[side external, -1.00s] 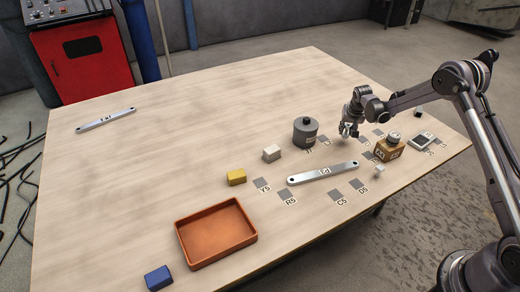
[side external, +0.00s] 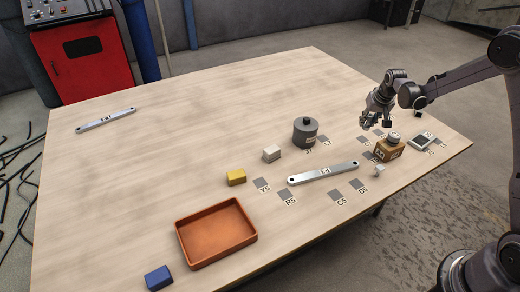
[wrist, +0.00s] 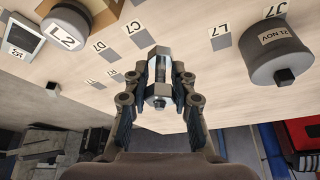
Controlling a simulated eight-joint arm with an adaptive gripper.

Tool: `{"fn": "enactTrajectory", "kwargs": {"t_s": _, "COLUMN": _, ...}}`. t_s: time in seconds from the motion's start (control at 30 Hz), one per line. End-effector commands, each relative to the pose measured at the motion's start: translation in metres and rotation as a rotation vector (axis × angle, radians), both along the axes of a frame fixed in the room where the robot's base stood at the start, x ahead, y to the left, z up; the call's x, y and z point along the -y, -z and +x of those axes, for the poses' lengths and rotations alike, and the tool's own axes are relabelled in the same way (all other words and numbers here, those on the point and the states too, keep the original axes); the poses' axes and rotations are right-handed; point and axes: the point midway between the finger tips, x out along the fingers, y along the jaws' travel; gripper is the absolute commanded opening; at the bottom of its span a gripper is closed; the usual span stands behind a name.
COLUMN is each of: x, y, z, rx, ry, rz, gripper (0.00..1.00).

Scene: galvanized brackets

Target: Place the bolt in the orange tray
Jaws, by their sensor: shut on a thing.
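My gripper (side external: 375,118) is above the right part of the table in the side external view. In the wrist view my gripper (wrist: 160,80) is closed around the bolt (wrist: 160,68), a silver piece with a dark hex end, held between the two fingers. The bolt is too small and covered to make out in the side external view. The orange tray (side external: 181,240) lies at the front left of the table, empty, far to the left of my gripper.
A grey canister (side external: 305,131), white block (side external: 271,154), yellow block (side external: 236,177) and silver link bar (side external: 323,173) lie between gripper and tray. A blue block (side external: 158,278) is beside the tray.

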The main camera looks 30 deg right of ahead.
Motion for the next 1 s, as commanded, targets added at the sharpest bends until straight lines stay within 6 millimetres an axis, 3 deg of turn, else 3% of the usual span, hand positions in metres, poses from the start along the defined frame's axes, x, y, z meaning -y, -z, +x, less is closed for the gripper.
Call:
{"fn": "enactTrajectory", "kwargs": {"t_s": 0.03, "x": -0.025, "y": 0.0, "z": 0.007, "rx": -0.001, "ry": -0.059, "rz": 0.0, "gripper": 0.0}}
{"fn": "enactTrajectory", "kwargs": {"t_s": 0.2, "x": -0.104, "y": -0.001, "z": 0.022, "rx": -0.005, "ry": -0.257, "rz": 0.0, "gripper": 0.0}}
{"fn": "enactTrajectory", "kwargs": {"t_s": 0.47, "x": -0.225, "y": -0.003, "z": 0.024, "rx": -0.008, "ry": -0.564, "rz": -0.002, "gripper": 0.0}}
{"fn": "enactTrajectory", "kwargs": {"t_s": 0.8, "x": -0.377, "y": -0.005, "z": -0.014, "rx": -0.002, "ry": -0.972, "rz": -0.008, "gripper": 0.0}}
{"fn": "enactTrajectory", "kwargs": {"t_s": 1.0, "x": -0.439, "y": -0.007, "z": -0.043, "rx": 0.003, "ry": -1.155, "rz": -0.01, "gripper": 0.0}}
